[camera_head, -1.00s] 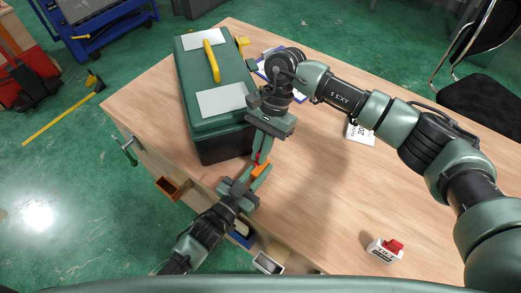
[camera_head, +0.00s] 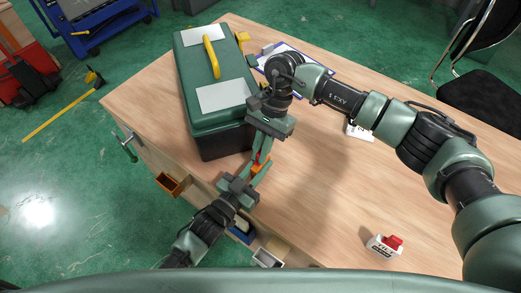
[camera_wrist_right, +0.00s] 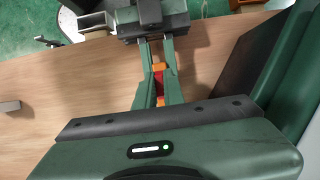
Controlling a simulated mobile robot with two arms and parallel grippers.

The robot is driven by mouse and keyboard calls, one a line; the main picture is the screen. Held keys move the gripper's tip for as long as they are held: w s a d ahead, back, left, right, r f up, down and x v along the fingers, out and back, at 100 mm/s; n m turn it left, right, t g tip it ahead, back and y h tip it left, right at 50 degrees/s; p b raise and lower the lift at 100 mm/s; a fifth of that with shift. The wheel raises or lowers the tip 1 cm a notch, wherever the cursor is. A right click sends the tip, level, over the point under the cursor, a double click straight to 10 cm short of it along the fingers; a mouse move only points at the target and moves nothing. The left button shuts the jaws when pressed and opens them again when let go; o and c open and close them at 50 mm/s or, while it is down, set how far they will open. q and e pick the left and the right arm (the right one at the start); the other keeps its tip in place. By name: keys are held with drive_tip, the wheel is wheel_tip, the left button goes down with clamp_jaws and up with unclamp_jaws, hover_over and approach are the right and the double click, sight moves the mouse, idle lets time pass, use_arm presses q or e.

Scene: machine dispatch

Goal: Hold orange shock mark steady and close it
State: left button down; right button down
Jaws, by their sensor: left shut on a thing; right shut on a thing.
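The orange shock mark (camera_head: 260,168) is a small orange piece with a red part, held above the wooden table near its front edge. It also shows in the right wrist view (camera_wrist_right: 158,67), with orange at both ends and red between. My left gripper (camera_head: 253,174) reaches it from the front and is shut on it. My right gripper (camera_head: 262,157) comes from the opposite side and is shut on it too. The two pairs of fingertips almost meet. The fingers hide much of the mark, so I cannot tell whether its parts are fully pressed together.
A green toolbox (camera_head: 216,118) with a yellow handle stands close on the left. A white box with a red top (camera_head: 384,246) is at the table's front right. A clipboard (camera_head: 283,58) lies at the back. Open bins (camera_head: 170,185) sit below the front edge.

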drive_tip(key=shift+f, duration=0.55)
drive_tip(key=c, duration=1.4)
unclamp_jaws()
drive_tip(key=shift+c, duration=0.2)
drive_tip(key=v, duration=1.2)
drive_tip(key=shift+s, duration=0.1)
use_arm(q)
drive_tip(key=c, duration=1.2)
unclamp_jaws()
